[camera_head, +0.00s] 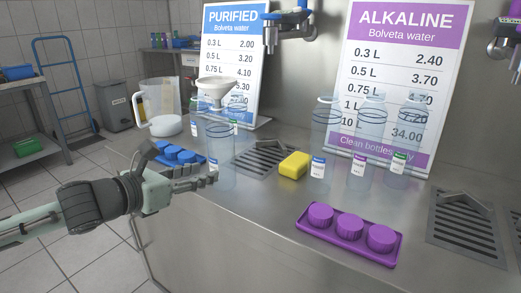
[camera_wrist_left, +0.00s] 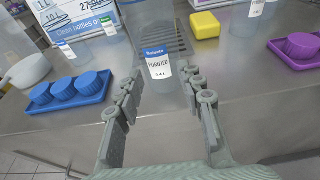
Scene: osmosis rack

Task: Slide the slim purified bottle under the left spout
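A slim clear bottle (camera_head: 222,158) with a blue-topped label stands upright on the steel counter, left of the left drain grate (camera_head: 264,160). The left spout (camera_head: 288,24) hangs above and behind that grate, by the PURIFIED sign (camera_head: 232,50). My left gripper (camera_head: 208,176) is at the bottle's lower part. In the left wrist view the gripper (camera_wrist_left: 160,82) has its fingers spread on either side of the bottle; I cannot tell whether they touch it. My right gripper is not in view.
A yellow sponge (camera_head: 294,165) lies right of the grate, beside several clear bottles (camera_head: 358,135). A purple cap tray (camera_head: 350,246) is at the front. A blue cap tray (camera_head: 180,158), a jug (camera_head: 165,125) and a funnel (camera_head: 216,90) are on the left.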

